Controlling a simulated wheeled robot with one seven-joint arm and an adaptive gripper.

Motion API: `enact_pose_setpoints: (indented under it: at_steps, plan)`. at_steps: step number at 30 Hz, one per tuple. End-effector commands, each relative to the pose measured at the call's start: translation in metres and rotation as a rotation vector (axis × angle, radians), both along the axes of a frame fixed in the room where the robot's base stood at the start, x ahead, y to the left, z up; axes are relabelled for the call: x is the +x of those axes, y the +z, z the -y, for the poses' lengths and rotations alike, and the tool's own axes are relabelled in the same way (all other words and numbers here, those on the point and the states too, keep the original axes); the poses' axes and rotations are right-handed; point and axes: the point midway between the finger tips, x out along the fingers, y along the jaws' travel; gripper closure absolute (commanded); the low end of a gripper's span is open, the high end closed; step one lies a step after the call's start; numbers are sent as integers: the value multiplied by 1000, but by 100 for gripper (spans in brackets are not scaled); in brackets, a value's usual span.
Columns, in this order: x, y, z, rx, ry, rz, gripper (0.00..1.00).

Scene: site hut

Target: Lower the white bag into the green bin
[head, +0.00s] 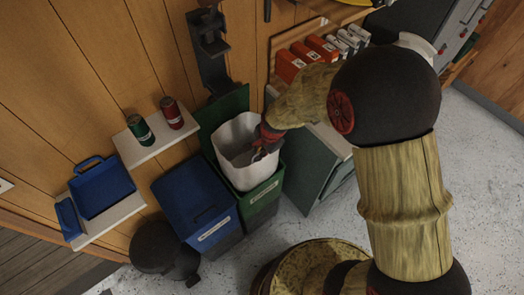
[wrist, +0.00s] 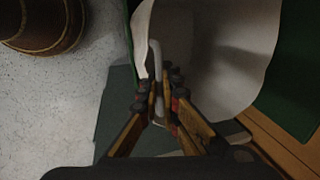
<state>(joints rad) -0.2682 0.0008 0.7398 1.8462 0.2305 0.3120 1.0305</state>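The white bag (head: 232,135) is upright and open-topped at the green bin (head: 264,190). Its upper part stands above the bin's rim, and its lower end is hidden behind the bin's front wall. The bin's green lid (head: 222,108) stands open behind the bag. My gripper (head: 258,153) is at the bag's right side, near its top edge. In the wrist view, the fingers of my gripper (wrist: 163,90) are close together around a pale loop handle (wrist: 155,58) of the bag (wrist: 215,60).
A blue bin (head: 195,195) with its lid shut stands left of the green bin. A dark green cabinet (head: 312,165) stands close on the right. Open floor (head: 320,218) lies in front.

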Motion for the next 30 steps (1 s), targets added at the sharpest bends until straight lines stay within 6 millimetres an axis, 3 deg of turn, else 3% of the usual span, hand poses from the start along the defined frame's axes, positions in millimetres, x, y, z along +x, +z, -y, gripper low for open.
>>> enact_pose_setpoints:
  at_steps: [30]
  plan:
    - [0, -72, 0, 1, 0, 2, 100]
